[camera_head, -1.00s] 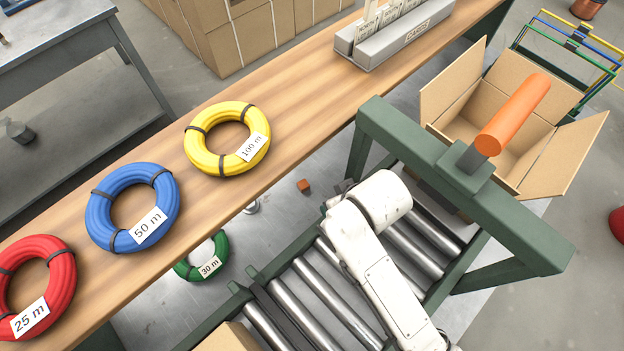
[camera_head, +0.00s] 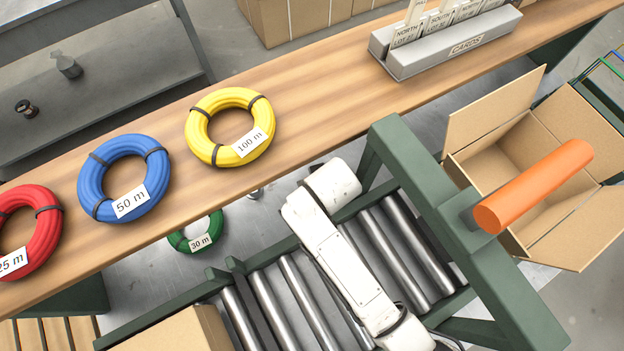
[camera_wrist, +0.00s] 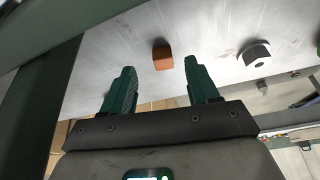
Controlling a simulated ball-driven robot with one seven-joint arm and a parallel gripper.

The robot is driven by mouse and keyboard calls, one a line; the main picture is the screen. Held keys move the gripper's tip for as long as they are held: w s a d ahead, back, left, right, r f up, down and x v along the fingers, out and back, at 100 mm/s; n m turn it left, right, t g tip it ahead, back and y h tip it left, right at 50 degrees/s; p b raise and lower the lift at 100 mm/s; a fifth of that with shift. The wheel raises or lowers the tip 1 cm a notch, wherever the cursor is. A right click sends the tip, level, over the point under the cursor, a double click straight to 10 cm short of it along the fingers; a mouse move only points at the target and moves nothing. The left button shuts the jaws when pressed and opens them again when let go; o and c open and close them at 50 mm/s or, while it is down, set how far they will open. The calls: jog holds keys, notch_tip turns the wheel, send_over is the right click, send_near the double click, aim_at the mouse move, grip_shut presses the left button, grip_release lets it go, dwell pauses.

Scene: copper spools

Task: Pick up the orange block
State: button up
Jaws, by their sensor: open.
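The orange block (camera_wrist: 162,57) lies on a grey metal surface in the wrist view, small and a little beyond my fingertips. My gripper (camera_wrist: 160,72) is open and empty. In the picture the block appears between the two green fingers, apart from both. In the head view now I cannot see the block or my gripper; my white arm reaches over that area.
A roller conveyor (camera_head: 295,285) with a green frame lies under my arm. A wooden bench (camera_head: 330,110) carries coils and a grey card holder (camera_head: 450,45). A green coil (camera_head: 197,235) lies below it. An orange cylinder (camera_head: 535,187) and an open carton (camera_head: 500,110) are right.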

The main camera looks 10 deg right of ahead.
jog(key=shift+b+x, duration=2.35)
jog(key=shift+a, duration=0.1)
jog(key=shift+r, duration=0.1)
grip_shut()
jog(key=shift+r+p, duration=0.15)
jog(key=shift+p, duration=0.15)
jog(key=shift+r+p, duration=0.3)
jog(key=shift+p, duration=0.2)
jog(key=w+a+b, duration=0.4)
jog(key=w+b, duration=0.5)
jog(key=b, duration=0.1)
jog(key=w+a+b, duration=0.4)
jog(key=w+b, duration=0.6)
jog(key=w+a+b, duration=0.4)
jog(key=w+b, duration=0.6)
jog(key=b, duration=0.1)
jog(key=shift+a+f, duration=0.2)
jog(key=shift+f, duration=0.15)
